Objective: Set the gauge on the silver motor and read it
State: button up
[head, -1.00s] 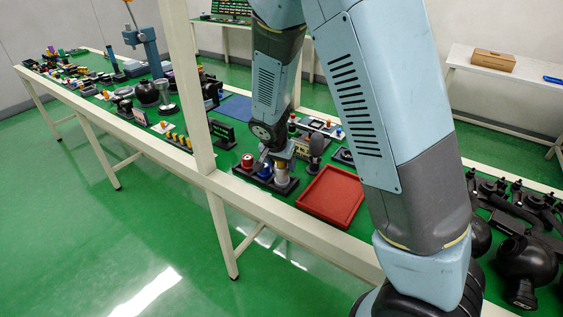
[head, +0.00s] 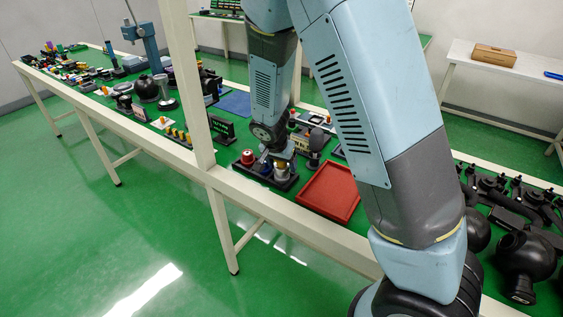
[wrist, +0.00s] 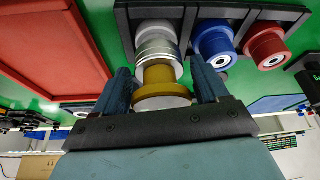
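The silver motor (wrist: 157,42) stands in a black rack (wrist: 300,13) beside a blue one (wrist: 213,42) and a red one (wrist: 265,45). A gold-coloured round piece, seemingly the gauge (wrist: 163,92), is in line with the silver motor's end; I cannot tell whether they touch. My gripper (wrist: 164,82) has its blue fingers on both sides of the gold piece, apparently shut on it. In the head view my gripper (head: 275,152) is low over the rack, and the arm's end hides part of it. No dial reading can be made out.
A red tray (head: 328,192) lies right of the rack. A dark sign stand (head: 221,131) is to its left, and a dark rounded item (head: 314,146) stands behind. A pale table post (head: 190,85) rises at the front edge. Black parts crowd the right side.

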jog(key=o, duration=0.3)
jog(key=v, duration=1.3)
jog(key=shift+r, duration=0.35)
jog(key=shift+s, duration=0.1)
jog(key=s+d+r+n+y, duration=0.1)
jog(key=s+d+r, duration=0.3)
jog(key=d+r, duration=0.25)
jog(key=s+d+r+n+y, duration=0.1)
jog(key=s+d+r, duration=0.3)
jog(key=d+r, duration=0.3)
jog(key=s+d+r+n, duration=0.1)
jog(key=s+d+r, duration=0.1)
jog(key=s, duration=0.4)
jog(key=s+d+r+n+t, duration=0.1)
jog(key=s+d+r+n, duration=0.1)
jog(key=s, duration=0.5)
jog(key=d+r, duration=0.1)
jog(key=d, duration=0.1)
jog(key=shift+d+t, duration=0.3)
jog(key=shift+d, duration=0.1)
